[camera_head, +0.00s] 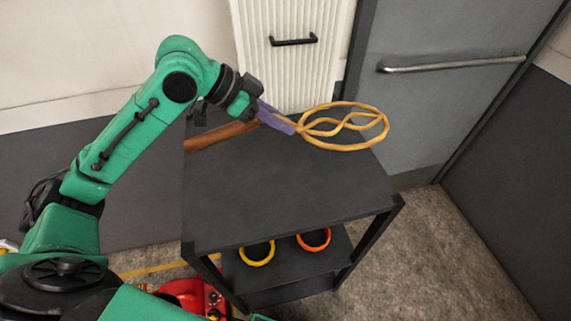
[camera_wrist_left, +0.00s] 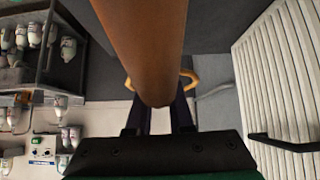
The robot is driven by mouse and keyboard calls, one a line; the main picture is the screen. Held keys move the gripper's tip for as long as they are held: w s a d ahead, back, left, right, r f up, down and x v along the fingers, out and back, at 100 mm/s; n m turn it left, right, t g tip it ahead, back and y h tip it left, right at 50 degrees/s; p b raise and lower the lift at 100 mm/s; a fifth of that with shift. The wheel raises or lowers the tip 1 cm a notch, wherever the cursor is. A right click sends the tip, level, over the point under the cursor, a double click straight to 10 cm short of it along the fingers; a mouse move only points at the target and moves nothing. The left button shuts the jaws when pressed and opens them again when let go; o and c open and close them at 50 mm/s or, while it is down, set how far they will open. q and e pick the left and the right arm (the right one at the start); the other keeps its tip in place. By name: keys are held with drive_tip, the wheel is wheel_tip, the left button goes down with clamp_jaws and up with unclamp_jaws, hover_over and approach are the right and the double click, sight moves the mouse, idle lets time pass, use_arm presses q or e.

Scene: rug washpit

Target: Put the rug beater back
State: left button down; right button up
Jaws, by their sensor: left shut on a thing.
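The rug beater (camera_head: 225,135) has a brown wooden handle and a looped, woven tan head (camera_head: 345,148). My left gripper (camera_head: 283,122), with purple fingers, is shut on it near where the handle meets the head. The handle points left and the head points right, over the back part of the dark cart top (camera_head: 285,200). I cannot tell whether it touches the top. In the left wrist view, the handle (camera_wrist_left: 145,45) fills the upper middle and hides much of the fingers. My right gripper is not in view.
A yellow ring (camera_head: 257,261) and an orange ring (camera_head: 313,247) show on the cart's lower shelf. A ribbed white panel with a black handle (camera_head: 293,41) and a grey door with a bar (camera_head: 450,64) stand behind. The front of the cart top is bare.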

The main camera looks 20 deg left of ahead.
sight(206, 139)
use_arm(q)
wheel_tip(206, 139, down, 12)
drive_tip(key=shift+d+r, duration=0.1)
drive_tip(key=shift+r, duration=0.15)
drive_tip(key=shift+d+f, duration=0.1)
drive_tip(key=c, duration=0.8)
unclamp_jaws()
drive_tip(key=shift+s, duration=0.1)
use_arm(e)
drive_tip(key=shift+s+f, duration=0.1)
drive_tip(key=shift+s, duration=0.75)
use_arm(q)
drive_tip(key=b+v, duration=0.1)
drive_tip(key=v, duration=1.1)
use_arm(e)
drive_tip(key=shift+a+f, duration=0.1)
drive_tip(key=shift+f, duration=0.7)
use_arm(q)
drive_tip(key=shift+s, duration=0.1)
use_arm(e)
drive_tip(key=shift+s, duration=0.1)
